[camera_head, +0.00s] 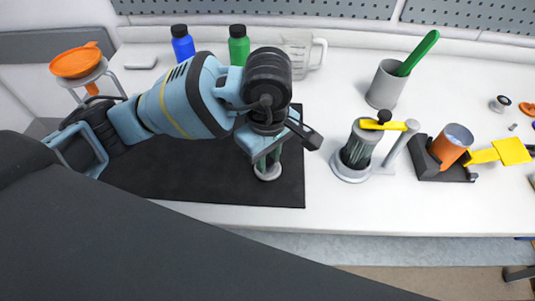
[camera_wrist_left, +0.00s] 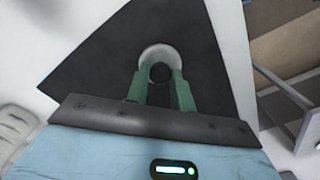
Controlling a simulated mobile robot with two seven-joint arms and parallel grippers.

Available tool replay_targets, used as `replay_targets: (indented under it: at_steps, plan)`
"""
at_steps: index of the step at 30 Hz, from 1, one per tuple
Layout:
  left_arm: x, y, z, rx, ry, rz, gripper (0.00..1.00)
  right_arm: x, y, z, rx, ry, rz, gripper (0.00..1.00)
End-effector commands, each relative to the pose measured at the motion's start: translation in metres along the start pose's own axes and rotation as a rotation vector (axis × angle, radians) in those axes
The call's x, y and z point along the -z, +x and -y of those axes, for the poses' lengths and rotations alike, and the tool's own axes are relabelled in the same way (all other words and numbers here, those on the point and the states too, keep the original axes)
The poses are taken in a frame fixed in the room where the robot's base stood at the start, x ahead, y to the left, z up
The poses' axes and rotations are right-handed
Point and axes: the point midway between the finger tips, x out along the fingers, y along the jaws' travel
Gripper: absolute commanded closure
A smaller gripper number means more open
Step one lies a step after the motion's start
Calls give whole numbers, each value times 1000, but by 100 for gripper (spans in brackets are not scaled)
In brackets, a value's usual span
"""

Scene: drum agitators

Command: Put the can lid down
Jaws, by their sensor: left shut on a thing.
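The can lid (camera_head: 268,175) is a pale grey disc over the right part of the black mat (camera_head: 200,180). My left gripper (camera_head: 267,163) points down and is shut on it. In the left wrist view, the green fingertips (camera_wrist_left: 159,78) close around a dark round knob in the middle of the lid (camera_wrist_left: 156,50). The mat (camera_wrist_left: 90,70) lies beneath the lid there. I cannot tell whether the lid touches the mat or is just above it. My right gripper is not in view.
Right of the mat stand a clear cylinder with a yellow bar (camera_head: 358,150), a grey cup (camera_head: 387,85) with a green handle, and an orange can (camera_head: 450,146) in a dark holder. Blue (camera_head: 183,45) and green (camera_head: 238,47) bottles and a jug (camera_head: 304,52) stand behind. The mat's left part is clear.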

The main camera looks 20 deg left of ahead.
Motion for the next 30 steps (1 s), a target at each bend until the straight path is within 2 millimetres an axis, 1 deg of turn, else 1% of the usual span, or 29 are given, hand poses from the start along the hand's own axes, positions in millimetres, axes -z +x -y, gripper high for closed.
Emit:
replay_targets:
  at_steps: [8, 9, 13, 20, 23, 26, 29, 30]
  plan:
    - [0, 5, 0, 1, 0, 1, 98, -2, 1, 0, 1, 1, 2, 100]
    - [0, 4, 0, 1, 0, 0, 71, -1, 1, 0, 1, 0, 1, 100]
    - [0, 3, 0, 0, 0, 0, 55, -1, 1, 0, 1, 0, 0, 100]
    - [0, 3, 0, 0, 0, 0, 55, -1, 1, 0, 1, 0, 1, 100]
    - [0, 0, 0, -1, 0, 0, 55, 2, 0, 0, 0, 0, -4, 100]
    - [0, -8, -1, -2, 0, 0, 55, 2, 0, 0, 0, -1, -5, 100]
    - [0, -23, -1, -4, 0, 0, 55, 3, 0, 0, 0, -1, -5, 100]
    - [0, -31, -1, -5, 1, -2, 55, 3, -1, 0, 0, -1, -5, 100]
